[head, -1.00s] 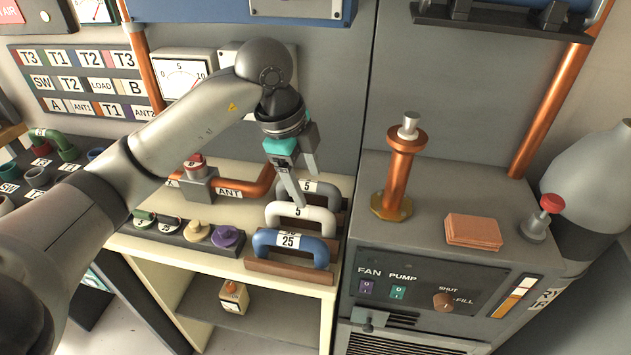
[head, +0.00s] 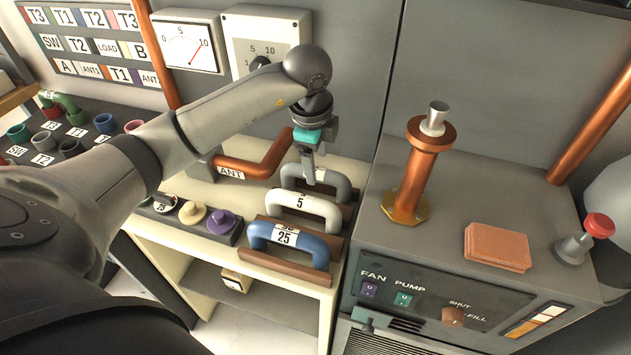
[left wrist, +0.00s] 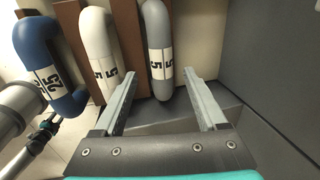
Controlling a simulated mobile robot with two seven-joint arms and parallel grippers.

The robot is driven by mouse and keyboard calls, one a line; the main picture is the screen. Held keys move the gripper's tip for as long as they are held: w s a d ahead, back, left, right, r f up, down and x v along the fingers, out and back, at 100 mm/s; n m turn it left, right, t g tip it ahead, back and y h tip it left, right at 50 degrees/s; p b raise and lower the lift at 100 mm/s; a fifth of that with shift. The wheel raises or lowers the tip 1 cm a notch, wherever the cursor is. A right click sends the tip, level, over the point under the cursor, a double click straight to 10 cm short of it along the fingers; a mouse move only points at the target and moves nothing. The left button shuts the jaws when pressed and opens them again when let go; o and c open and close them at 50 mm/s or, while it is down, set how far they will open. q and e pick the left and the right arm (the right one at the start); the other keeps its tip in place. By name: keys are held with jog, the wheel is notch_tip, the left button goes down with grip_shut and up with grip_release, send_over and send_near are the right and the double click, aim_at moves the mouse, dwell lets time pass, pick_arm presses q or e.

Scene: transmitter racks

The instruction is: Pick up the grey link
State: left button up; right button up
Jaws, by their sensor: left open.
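The grey link (head: 341,184) is a U-shaped handle marked 5, standing in a brown holder at the back of the row of links. It also shows in the left wrist view (left wrist: 158,42), upper middle. My left gripper (head: 312,180) is open, pointing down just at the grey link and hiding part of it. In the left wrist view its fingertips (left wrist: 160,78) are spread to either side of the link's lower end. The white link (head: 302,204) and blue link (head: 290,240) stand in front.
A copper pipe (head: 262,165) marked ANT runs just left of the links. A grey cabinet (head: 375,225) with a copper post (head: 412,180) rises close on the right. Round knobs (head: 222,222) sit on a dark strip at the left.

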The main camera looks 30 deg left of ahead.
aim_at(291, 170)
pick_arm(q)
jog(key=shift+w+a+f+b, duration=0.1)
jog(key=shift+w+a+f, duration=0.1)
jog(key=shift+f, duration=0.7)
jog(key=shift+w+a+f+b, duration=0.1)
jog(key=shift+w+f+b, duration=0.05)
jog(key=shift+f, duration=0.75)
jog(key=shift+w+a+f+b, duration=0.1)
jog(key=shift+w+f, duration=0.1)
jog(key=shift+f, duration=0.7)
jog(key=shift+c, duration=0.2)
grip_shut()
jog(key=shift+r, duration=0.1)
